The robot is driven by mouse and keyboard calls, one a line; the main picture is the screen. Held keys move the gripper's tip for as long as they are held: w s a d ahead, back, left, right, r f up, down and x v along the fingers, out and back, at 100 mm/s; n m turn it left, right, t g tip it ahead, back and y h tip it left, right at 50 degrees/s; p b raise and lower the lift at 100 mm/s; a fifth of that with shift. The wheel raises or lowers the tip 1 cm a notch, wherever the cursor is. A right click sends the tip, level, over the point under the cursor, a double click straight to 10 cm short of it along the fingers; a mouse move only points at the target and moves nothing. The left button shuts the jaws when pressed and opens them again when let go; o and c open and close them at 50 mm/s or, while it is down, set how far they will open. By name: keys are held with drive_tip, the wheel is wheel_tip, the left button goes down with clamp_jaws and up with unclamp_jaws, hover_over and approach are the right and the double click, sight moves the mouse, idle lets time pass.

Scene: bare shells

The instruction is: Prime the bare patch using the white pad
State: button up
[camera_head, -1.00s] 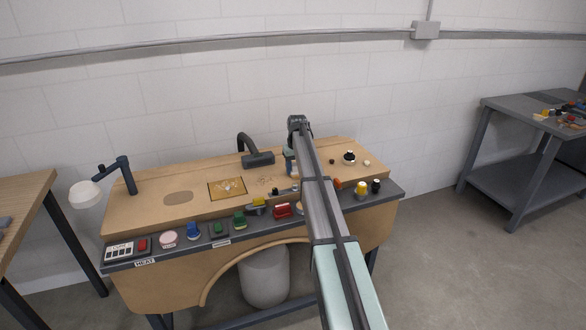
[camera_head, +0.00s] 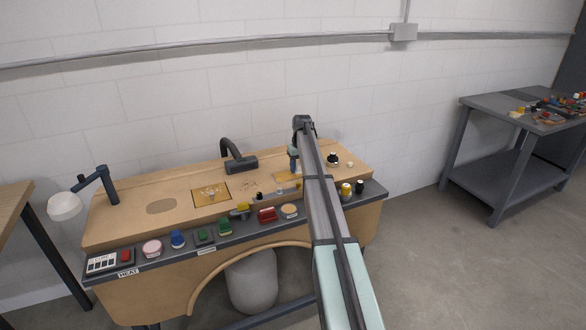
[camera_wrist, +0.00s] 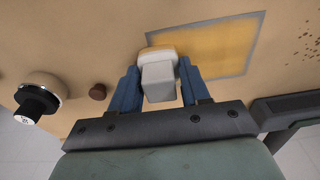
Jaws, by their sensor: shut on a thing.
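My gripper (camera_wrist: 158,85) has blue fingers shut on a white pad (camera_wrist: 158,76), a pale block with a wider, cream-edged base, in the wrist view. The pad is over or at the near-left edge of an amber patch (camera_wrist: 215,48) with a grey border; I cannot tell whether it touches the surface. In the head view my gripper (camera_head: 293,164) is above the right part of the bench, beside this patch (camera_head: 287,177), which my arm partly hides. The pad cannot be made out there.
Another amber square (camera_head: 211,194) with pale marks lies left on the bench (camera_head: 130,215). Dark specks (camera_wrist: 303,48) lie beside the patch. Several coloured items line the front ledge, including a red block (camera_head: 267,214).

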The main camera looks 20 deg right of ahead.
drive_tip(key=shift+d+r, duration=0.2)
drive_tip(key=shift+r, duration=3.85)
